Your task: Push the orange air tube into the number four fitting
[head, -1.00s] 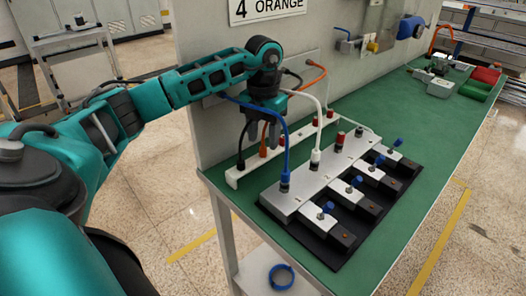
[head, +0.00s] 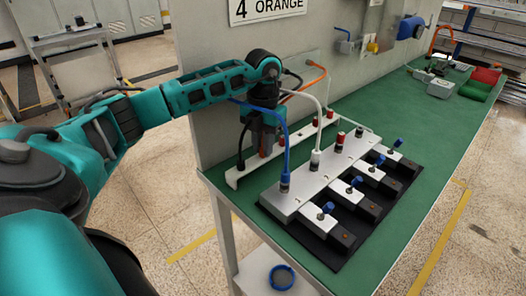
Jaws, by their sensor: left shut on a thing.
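The orange air tube (head: 314,77) comes out of the wall panel and curves down to the left, behind my left gripper. My left gripper (head: 265,152) points down over the white rack strip (head: 233,177) and is shut on the orange tube near its lower end, which is mostly hidden by the fingers. The silver fitting block (head: 281,200) stands in front of the rack. Fitting numbers are not readable. My right gripper is out of view.
A sign (head: 267,9) on the panel reads "4 ORANGE". A black tube (head: 241,143) stands in the rack left of my gripper. Blue-knobbed valves (head: 327,208) line the block's right side.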

